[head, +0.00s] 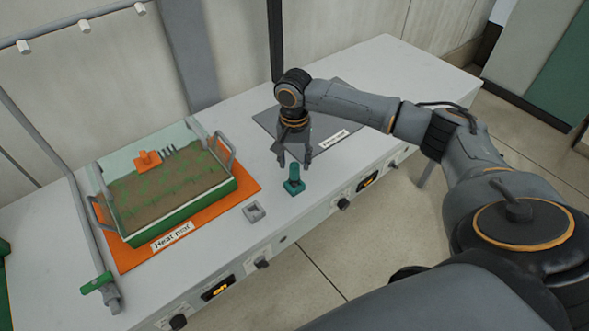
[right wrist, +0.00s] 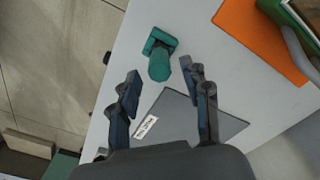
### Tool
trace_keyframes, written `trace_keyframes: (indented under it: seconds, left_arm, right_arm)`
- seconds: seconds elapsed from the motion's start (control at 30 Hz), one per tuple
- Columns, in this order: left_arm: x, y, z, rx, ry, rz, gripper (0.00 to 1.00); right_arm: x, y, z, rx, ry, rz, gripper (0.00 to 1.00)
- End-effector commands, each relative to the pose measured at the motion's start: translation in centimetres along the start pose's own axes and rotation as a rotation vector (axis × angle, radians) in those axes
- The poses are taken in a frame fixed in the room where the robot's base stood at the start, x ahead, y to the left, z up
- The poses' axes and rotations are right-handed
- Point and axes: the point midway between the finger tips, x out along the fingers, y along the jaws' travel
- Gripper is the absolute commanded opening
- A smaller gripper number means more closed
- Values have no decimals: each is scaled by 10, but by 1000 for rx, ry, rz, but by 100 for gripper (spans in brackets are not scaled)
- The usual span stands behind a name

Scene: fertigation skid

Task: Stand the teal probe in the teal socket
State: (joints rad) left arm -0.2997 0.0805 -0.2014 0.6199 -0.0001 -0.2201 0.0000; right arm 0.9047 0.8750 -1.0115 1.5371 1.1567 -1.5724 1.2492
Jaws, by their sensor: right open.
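The teal probe (head: 294,172) stands upright in the square teal socket (head: 294,188) near the front edge of the bench. In the right wrist view the teal probe (right wrist: 159,66) points toward the camera, with the teal socket (right wrist: 167,37) around its lower end. How deep it sits is hidden. My right gripper (head: 294,163) is open and empty, just behind and above the probe. In the right wrist view its spread fingers (right wrist: 163,90) are on either side below the probe, apart from it. My left gripper is not in view.
A grey socket (head: 254,211) stands left of the teal one. A planted tray (head: 185,215) with an orange item (head: 147,159) sits on the orange heat mat (head: 125,261). A dark grey labelled mat (head: 262,121) lies behind my gripper. Knobs line the bench front.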

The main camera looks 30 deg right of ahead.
Motion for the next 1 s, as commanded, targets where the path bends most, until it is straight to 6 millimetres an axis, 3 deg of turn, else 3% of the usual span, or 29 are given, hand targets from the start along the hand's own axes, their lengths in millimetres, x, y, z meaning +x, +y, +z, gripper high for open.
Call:
trace_keyframes:
  seconds: [0.2, 0.4, 1.0]
  left_arm:
    - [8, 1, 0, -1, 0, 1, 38]
    - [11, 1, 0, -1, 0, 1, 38]
    - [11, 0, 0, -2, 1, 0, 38]
  right_arm:
    - [-46, -1, -1, 1, 3, -3, 47]
    - [-71, 0, 0, 1, 0, 0, 47]
    - [-76, 0, 0, 1, -1, 0, 47]
